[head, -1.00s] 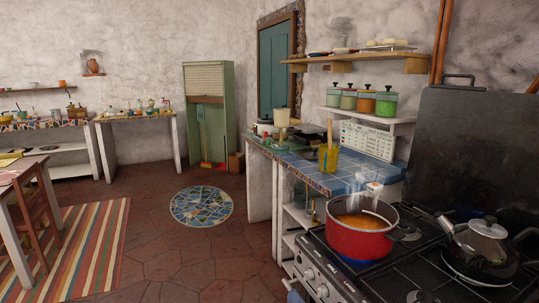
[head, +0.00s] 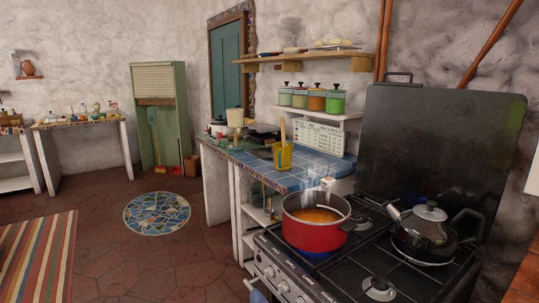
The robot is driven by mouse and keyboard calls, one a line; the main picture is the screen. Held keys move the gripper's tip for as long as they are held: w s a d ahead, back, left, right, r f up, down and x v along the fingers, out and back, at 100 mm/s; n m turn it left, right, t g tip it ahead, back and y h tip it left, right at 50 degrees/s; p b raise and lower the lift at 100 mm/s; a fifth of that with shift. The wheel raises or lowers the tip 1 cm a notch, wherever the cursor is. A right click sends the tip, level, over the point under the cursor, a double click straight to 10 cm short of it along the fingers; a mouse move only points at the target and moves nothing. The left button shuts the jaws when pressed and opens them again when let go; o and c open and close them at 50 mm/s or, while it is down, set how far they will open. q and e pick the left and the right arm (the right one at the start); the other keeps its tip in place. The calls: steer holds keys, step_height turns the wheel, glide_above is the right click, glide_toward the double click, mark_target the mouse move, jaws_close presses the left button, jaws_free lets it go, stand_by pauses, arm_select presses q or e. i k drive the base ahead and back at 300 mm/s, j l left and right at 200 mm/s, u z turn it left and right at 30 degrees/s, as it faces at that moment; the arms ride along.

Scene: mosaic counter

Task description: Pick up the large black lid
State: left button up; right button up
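A large black panel (head: 440,140) stands upright behind the stove, with a handle on its top edge; it looks like a stove lid. I cannot tell for certain which of the two the task names. Neither of my grippers shows in the head view.
A red pot (head: 312,238) of orange liquid steams on the stove (head: 330,280). A blue-tiled counter (head: 290,178) with a yellow cup (head: 283,156) adjoins it. A shelf (head: 318,114) holds several canisters. The floor left of the stove is open, with a round mosaic (head: 157,213).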

mark_target(264, 153)
steer(key=i+j+u, duration=0.35)
steer(key=i, duration=0.15)
steer(key=i+u, duration=0.35)
steer(key=i, duration=0.15)
steer(key=i+u, duration=0.1)
steer(key=i, duration=1.2)
steer(key=i+j+z, duration=0.1)
steer(key=i+z, duration=0.15)
steer(key=i, duration=0.3)
steer(key=i+j+z, duration=0.25)
steer(key=i, duration=0.3)
steer(key=i+j+z, duration=0.15)
steer(key=i+z, duration=0.3)
steer(key=i+j+z, duration=0.2)
steer(key=z, duration=0.3)
